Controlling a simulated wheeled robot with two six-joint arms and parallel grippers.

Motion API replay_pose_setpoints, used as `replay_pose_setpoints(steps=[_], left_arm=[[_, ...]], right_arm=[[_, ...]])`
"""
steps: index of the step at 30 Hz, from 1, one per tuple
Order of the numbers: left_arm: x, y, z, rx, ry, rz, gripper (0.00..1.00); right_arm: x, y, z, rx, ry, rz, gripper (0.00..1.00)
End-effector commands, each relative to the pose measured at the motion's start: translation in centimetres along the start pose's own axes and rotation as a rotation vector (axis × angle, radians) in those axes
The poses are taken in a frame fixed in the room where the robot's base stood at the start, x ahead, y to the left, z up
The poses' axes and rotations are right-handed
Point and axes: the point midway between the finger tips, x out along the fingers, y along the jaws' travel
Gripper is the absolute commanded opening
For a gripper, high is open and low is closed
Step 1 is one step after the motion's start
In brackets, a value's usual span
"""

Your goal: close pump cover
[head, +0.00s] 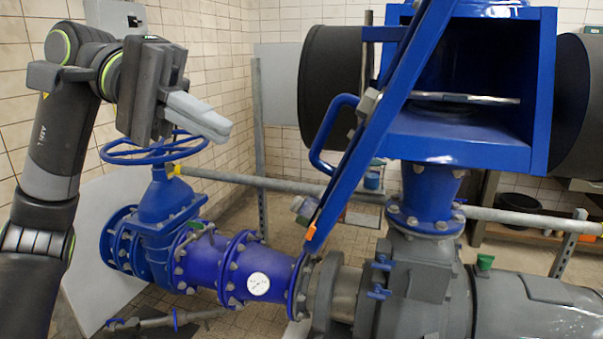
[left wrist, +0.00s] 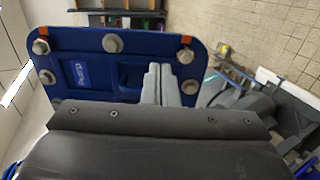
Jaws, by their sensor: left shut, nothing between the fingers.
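The blue pump cover (head: 375,120) stands swung open, seen nearly edge-on and slanting in the head view. A blue loop handle (head: 328,135) sticks out from its left side. The blue pump housing (head: 545,80) behind it is open, with a dark inside and a flat metal plate (head: 465,98) across it. In the left wrist view a blue bolted panel with orange corner tabs, apparently the cover (left wrist: 85,65), lies beyond the fingers. My left gripper (head: 222,130) is shut and empty, left of the cover and apart from it. The fingers also show in the left wrist view (left wrist: 168,85). My right gripper is out of view.
A blue valve handwheel (head: 150,150) sits just below my left gripper. Blue flanged pipe (head: 225,262) runs to the grey pump body (head: 420,290). A grey rail (head: 260,183) crosses behind. Air is clear between my left gripper and the cover's handle.

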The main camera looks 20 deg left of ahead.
Motion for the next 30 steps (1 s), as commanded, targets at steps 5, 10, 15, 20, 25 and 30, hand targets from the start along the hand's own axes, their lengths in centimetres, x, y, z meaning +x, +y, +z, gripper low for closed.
replay_pose_setpoints(steps=[5,10,15,20,25,30], left_arm=[[3.5,0.3,0.1,0.001,-0.007,0.003,0.00],[6.4,0.3,0.0,-0.001,-0.008,0.004,0.00],[8.8,0.3,0.1,-0.002,-0.007,0.005,0.00],[10.4,0.3,0.1,-0.002,-0.006,0.005,0.00],[11.3,0.2,0.0,-0.004,-0.002,0.005,0.00],[11.6,0.1,0.0,-0.004,-0.002,0.004,0.00]], right_arm=[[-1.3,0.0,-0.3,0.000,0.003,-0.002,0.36],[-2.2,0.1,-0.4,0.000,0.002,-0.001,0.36],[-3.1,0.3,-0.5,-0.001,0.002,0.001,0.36],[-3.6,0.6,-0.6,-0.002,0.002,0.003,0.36],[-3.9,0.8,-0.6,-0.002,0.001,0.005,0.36],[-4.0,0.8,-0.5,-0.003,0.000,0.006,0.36]])
